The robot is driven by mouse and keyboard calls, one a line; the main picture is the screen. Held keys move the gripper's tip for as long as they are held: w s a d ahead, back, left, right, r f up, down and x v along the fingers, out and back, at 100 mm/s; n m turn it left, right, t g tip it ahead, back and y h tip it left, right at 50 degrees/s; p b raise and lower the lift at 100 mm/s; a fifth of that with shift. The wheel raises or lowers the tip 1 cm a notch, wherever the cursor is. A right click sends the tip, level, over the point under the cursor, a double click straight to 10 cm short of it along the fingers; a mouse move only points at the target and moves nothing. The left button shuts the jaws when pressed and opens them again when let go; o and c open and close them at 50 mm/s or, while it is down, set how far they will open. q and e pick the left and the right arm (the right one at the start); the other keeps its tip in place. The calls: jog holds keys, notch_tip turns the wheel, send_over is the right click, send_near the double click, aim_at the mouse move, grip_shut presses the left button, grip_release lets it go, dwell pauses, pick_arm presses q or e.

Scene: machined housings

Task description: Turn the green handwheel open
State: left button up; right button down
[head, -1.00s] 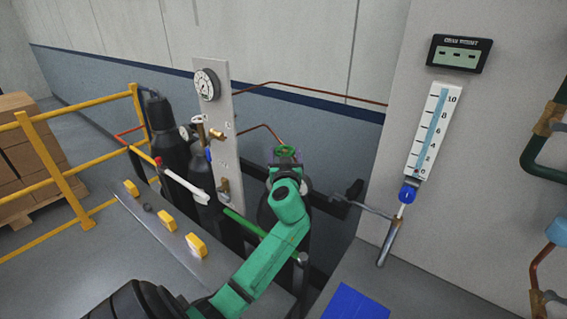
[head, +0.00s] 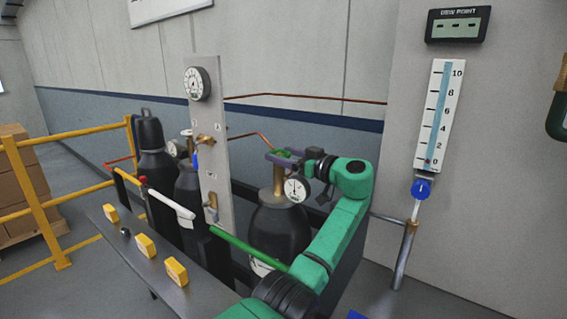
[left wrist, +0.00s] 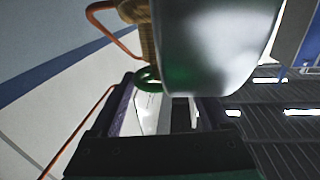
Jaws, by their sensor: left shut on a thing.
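The green handwheel (head: 283,152) sits on top of a brass valve (head: 278,180) on the dark gas cylinder (head: 278,225) in the middle of the head view. My left gripper (head: 283,157) reaches it from the right and is shut on it. The fingers partly hide the wheel. In the left wrist view a green curved part of the wheel (left wrist: 147,78) shows by the fingers of my left gripper (left wrist: 165,108). A large, blurred, shiny body covers much of that view. My right gripper is not in view.
A round gauge (head: 296,188) sits close below my left wrist. A grey panel (head: 210,140) with another gauge (head: 197,83) stands left of the cylinder. A green bar (head: 248,249) and a white lever (head: 170,204) lie in front. A yellow railing (head: 40,200) is at left.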

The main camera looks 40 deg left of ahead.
aim_at(288, 157)
pick_arm(q)
jog(key=shift+n+g, duration=0.3)
jog(key=shift+g, duration=0.2)
jog(key=shift+f, duration=0.1)
jog(key=o, duration=1.1)
jog(key=shift+o, duration=0.5)
jog(key=shift+a, duration=0.15)
jog(key=shift+d+f+b, duration=0.1)
jog(key=shift+d+b, duration=0.2)
jog(key=shift+d, duration=0.1)
jog(key=d+b, duration=0.1)
jog(key=d, duration=0.2)
jog(key=d+b, duration=0.1)
jog(key=d, duration=0.2)
jog(key=shift+w+d, duration=0.2)
jog(key=shift+d, duration=0.2)
jog(key=shift+a, duration=0.1)
